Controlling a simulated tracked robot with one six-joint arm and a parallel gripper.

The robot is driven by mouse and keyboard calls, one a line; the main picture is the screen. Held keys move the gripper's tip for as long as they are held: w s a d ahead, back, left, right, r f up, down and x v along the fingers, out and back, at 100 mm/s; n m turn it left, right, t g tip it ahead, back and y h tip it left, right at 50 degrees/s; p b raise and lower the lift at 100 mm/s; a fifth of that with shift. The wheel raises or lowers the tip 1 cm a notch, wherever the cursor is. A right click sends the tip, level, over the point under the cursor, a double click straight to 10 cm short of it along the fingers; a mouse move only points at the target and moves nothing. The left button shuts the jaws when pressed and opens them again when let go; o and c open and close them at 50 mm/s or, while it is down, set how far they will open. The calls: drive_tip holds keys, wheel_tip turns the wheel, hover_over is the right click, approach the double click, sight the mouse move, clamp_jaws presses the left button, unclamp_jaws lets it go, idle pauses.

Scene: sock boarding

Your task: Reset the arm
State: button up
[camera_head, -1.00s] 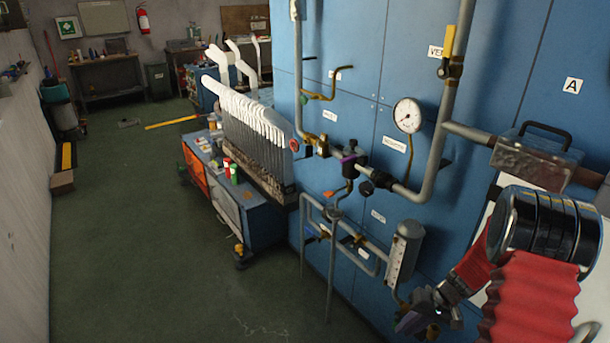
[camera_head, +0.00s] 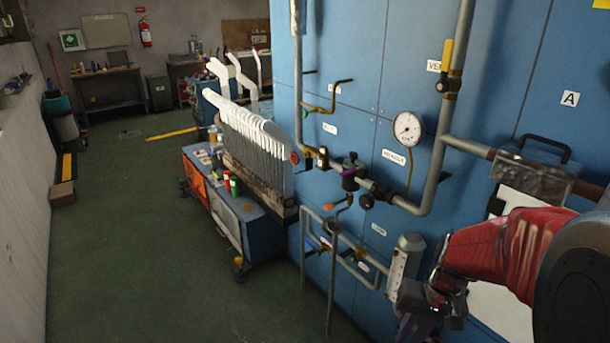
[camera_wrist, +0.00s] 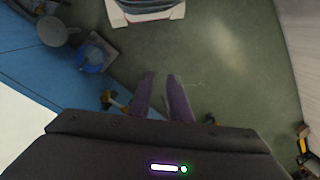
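My arm, with its red sleeve and a large dark joint, comes in from the right edge in the head view. My gripper (camera_head: 415,325) hangs low at its end, in front of the blue cabinet and by the lower pipework, small and partly cut off by the frame. In the wrist view my gripper (camera_wrist: 161,76) shows two purple fingers with a narrow gap between the tips. Green floor shows through the gap, and nothing is between the fingers.
The blue cabinet (camera_head: 345,225) carries pipes, a round gauge (camera_head: 407,129) and a grey cylinder (camera_head: 403,262) close to my gripper. A blue cart (camera_head: 245,225) with the white sock-board rack (camera_head: 255,140) stands left. The green floor (camera_head: 140,240) is clear.

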drive_tip(key=s+a+r+n+t+h, duration=0.1)
drive_tip(key=s+a+r+t, duration=0.1)
drive_tip(key=s+r, duration=0.3)
drive_tip(key=s+a+r+n+t, duration=0.2)
drive_tip(key=s+a+r, duration=0.3)
drive_tip(key=r, duration=0.6)
drive_tip(key=shift+s+r+t+h, duration=0.3)
drive_tip(key=shift+s+t+h, duration=0.1)
drive_tip(key=shift+t, duration=0.3)
